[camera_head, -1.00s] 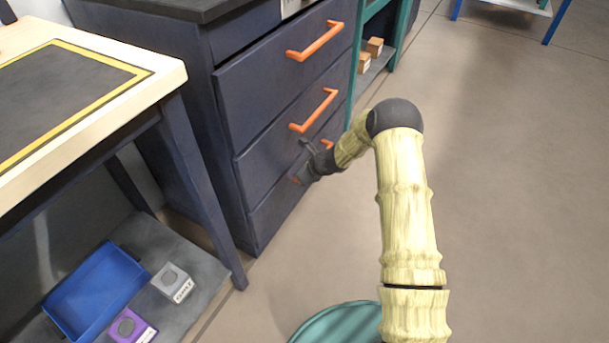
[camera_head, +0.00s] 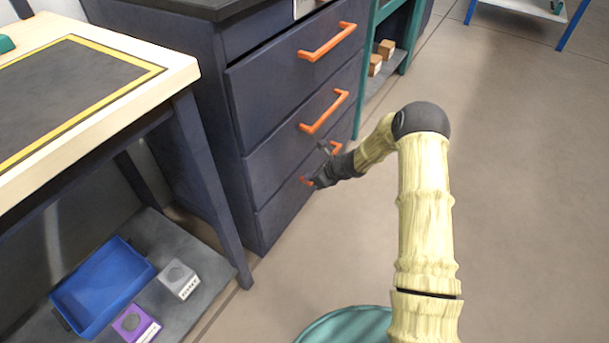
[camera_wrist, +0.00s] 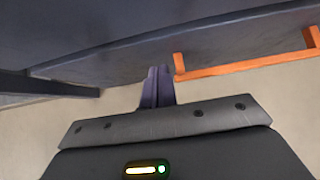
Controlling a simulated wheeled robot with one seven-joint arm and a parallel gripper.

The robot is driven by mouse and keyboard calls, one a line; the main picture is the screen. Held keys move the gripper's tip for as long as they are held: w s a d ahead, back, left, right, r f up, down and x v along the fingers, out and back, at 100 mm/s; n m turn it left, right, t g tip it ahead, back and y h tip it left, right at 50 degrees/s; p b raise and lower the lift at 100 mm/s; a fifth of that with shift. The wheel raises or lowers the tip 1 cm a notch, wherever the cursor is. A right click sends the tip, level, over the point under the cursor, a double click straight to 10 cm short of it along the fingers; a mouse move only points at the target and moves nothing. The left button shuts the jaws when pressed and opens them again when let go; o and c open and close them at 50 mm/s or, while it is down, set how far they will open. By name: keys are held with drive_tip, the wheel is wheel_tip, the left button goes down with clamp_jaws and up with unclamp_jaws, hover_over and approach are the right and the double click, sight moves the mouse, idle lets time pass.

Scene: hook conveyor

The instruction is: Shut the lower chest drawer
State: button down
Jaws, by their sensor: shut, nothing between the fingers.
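The dark blue chest (camera_head: 180,100) has stacked drawers with orange handles. The lower drawer (camera_head: 285,207) is at its bottom, and its front looks roughly in line with the drawers above. Any small gap is hard to tell. Its orange handle (camera_head: 336,148) is partly hidden behind my gripper (camera_head: 320,181). In the wrist view, my gripper's fingers (camera_wrist: 157,88) are together and empty, pointing at the dark drawer front (camera_wrist: 110,67). They are beside one end of the orange handle (camera_wrist: 245,68), not around it. Their tips are at or very near the front; contact is unclear.
A wooden-topped table (camera_head: 180,78) stands left of the chest. Its lower shelf (camera_head: 208,275) holds a blue tray (camera_head: 105,285) and small boxes. A teal shelf (camera_head: 368,95) stands beyond the chest. The floor (camera_head: 520,200) to the right is clear.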

drive_tip(key=p+v, duration=0.4)
drive_tip(key=v, duration=0.6)
drive_tip(key=shift+s+d+p, duration=0.2)
drive_tip(key=shift+d+p, duration=0.15)
drive_tip(key=shift+d, duration=0.05)
drive_tip(key=shift+f, duration=0.1)
drive_tip(key=s+d+r+n+g+h+p, duration=0.1)
drive_tip(key=s+d+r+n+h+p, duration=0.15)
drive_tip(key=s+r+n, duration=0.65)
drive_tip(key=s+d+r+n+h+p, duration=0.2)
drive_tip(key=s+r+n+h+p, duration=0.15)
drive_tip(key=s+r+n, duration=0.5)
drive_tip(key=s+d+r+n+g+h+p, duration=0.1)
drive_tip(key=s+d+r+n+h+p, duration=0.15)
drive_tip(key=s+r+n, duration=0.65)
wheel_tip(320, 180, up, 41)
drive_tip(key=s+m+p, duration=0.1)
drive_tip(key=m+p, duration=0.1)
drive_tip(key=p, duration=3.6)
drive_tip(key=shift+f+y, duration=0.25)
drive_tip(key=shift+y, duration=0.2)
